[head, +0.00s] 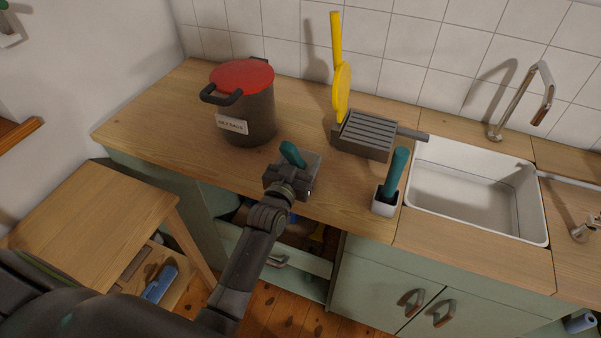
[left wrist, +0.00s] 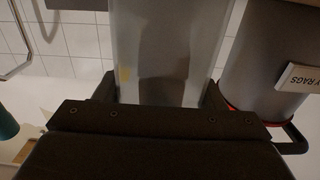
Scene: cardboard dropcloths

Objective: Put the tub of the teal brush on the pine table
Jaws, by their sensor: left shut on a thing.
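My left gripper (head: 290,178) is shut on a grey tub (head: 311,163) at the worktop, in front of the pot. A teal brush handle (head: 291,153) rises from it. In the left wrist view the grey body of the tub (left wrist: 165,50) fills the space between the fingers. I cannot tell whether its base touches the worktop. A second teal brush (head: 397,172) stands in a white tub (head: 384,205) near the sink. The low pine table (head: 95,205) stands at the left, its top bare where seen. My right gripper is not in view.
A dark pot (head: 251,118) with a red lid (head: 242,75) stands behind the gripper on the wooden worktop (head: 165,105). A ridged grey pan (head: 367,134) with a yellow utensil (head: 341,85) behind is beside the sink (head: 465,190). An open drawer (head: 285,262) sits below.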

